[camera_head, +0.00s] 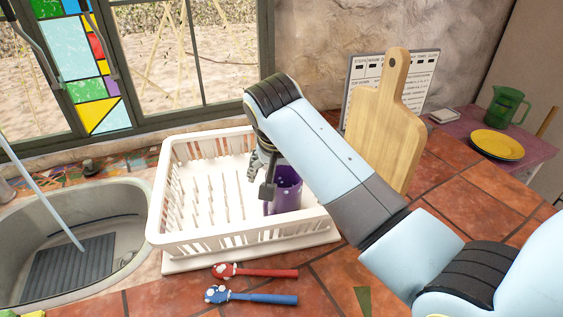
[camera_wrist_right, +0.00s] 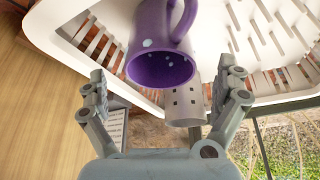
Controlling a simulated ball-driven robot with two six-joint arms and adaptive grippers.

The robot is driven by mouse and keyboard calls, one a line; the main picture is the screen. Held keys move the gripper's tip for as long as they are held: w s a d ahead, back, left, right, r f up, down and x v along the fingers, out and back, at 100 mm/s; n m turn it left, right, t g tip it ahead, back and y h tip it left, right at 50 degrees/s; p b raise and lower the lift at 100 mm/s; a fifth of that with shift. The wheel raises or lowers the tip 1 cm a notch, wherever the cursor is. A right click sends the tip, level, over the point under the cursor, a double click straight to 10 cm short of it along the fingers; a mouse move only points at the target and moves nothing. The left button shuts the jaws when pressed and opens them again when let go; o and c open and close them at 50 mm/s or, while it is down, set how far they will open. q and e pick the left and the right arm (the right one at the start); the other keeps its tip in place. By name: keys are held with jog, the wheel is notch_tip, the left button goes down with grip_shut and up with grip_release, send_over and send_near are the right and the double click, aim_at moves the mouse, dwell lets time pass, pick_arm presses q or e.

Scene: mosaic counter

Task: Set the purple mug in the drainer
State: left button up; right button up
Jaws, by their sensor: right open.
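The purple mug (camera_head: 288,192) with pale spots is inside the white drainer (camera_head: 250,239), at its right side. It looks upright in the head view. In the right wrist view the mug (camera_wrist_right: 150,35) shows its open mouth toward the camera, with its handle on the upper right. My right gripper (camera_head: 262,178) is beside the mug and partly in front of it in the head view. In the right wrist view its fingers (camera_wrist_right: 163,84) are spread apart with nothing between the tips. The mug's base is hidden by the drainer wall in the head view. My left gripper is out of view.
A grey perforated cup (camera_wrist_right: 186,103) is close to the mug. A wooden cutting board (camera_head: 385,135) stands right of the drainer. A red spoon (camera_head: 262,272) and a blue one (camera_head: 255,297) lie in front. The sink (camera_head: 130,196) is at left.

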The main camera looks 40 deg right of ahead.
jog(key=v, duration=0.5)
jog(key=shift+s+a+r, duration=0.1)
jog(key=shift+r, duration=0.2)
